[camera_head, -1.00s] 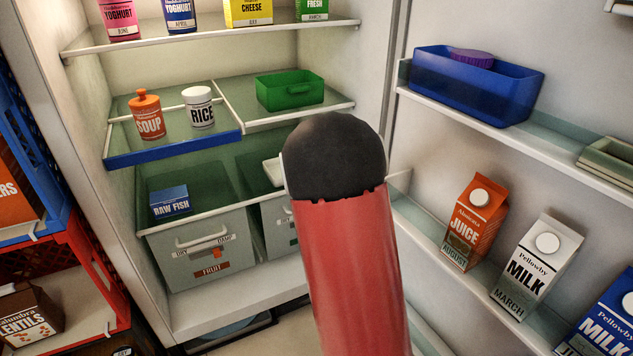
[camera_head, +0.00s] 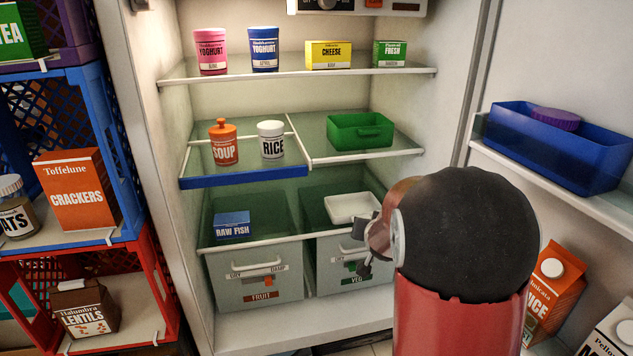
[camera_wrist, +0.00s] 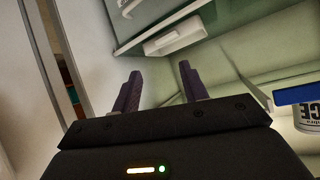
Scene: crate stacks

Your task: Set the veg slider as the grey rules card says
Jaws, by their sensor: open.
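The veg drawer (camera_head: 335,285) is the right one of two grey drawers at the bottom of the open fridge. No grey rules card can be made out.
The fruit drawer (camera_head: 240,292) with its own slider is to the left. A white tray (camera_head: 352,207) lies above the veg drawer, and a raw fish box (camera_head: 233,225) above the fruit one. The fridge door with a blue bin (camera_head: 510,145) is at right; crates (camera_head: 85,215) stand at left.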

